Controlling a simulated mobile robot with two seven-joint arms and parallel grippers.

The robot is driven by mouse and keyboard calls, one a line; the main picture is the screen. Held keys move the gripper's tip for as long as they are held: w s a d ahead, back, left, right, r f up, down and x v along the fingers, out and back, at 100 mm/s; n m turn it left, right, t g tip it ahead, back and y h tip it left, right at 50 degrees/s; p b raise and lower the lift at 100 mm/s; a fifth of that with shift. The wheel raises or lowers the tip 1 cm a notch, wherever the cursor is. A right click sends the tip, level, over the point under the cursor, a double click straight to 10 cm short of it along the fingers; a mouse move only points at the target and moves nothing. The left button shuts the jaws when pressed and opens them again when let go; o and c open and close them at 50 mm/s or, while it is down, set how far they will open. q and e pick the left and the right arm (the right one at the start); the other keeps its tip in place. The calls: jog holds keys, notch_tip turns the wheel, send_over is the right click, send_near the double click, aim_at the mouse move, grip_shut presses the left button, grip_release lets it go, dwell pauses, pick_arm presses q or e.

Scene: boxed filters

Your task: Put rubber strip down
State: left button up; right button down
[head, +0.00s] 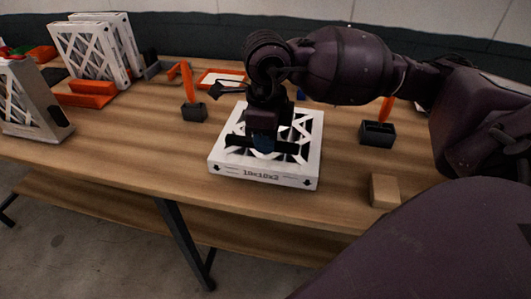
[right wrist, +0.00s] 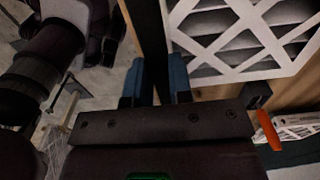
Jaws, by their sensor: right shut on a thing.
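My right gripper (head: 263,143) is over the middle of a white-framed boxed filter (head: 262,178) marked "10x10x2", which lies flat on the table. The gripper points down and is shut on a black rubber strip (head: 238,140). The strip runs left to right across the filter's lattice. I cannot tell whether it touches the filter. In the right wrist view the strip (right wrist: 148,40) sits between the blue fingertips (right wrist: 158,80), beside the white lattice (right wrist: 240,35). The gripper hides the strip's middle in the head view. My left gripper is not in view.
The wooden table (head: 130,150) has upright filters at the back left and a filter in a grey holder (head: 35,110) at the left. Black holders with orange items stand left (head: 194,112) and right (head: 377,133). A small tan block (head: 384,190) sits near the front edge.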

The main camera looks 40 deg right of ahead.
aim_at(266, 163)
jog(key=shift+f, duration=2.15)
jog(key=shift+f+b, duration=0.15)
jog(key=shift+b, duration=0.2)
jog(key=c, duration=1)
grip_release()
jog(key=shift+r, duration=0.3)
notch_tip(266, 163, up, 12)
jog(key=shift+f+p, duration=0.1)
jog(key=shift+p, duration=0.55)
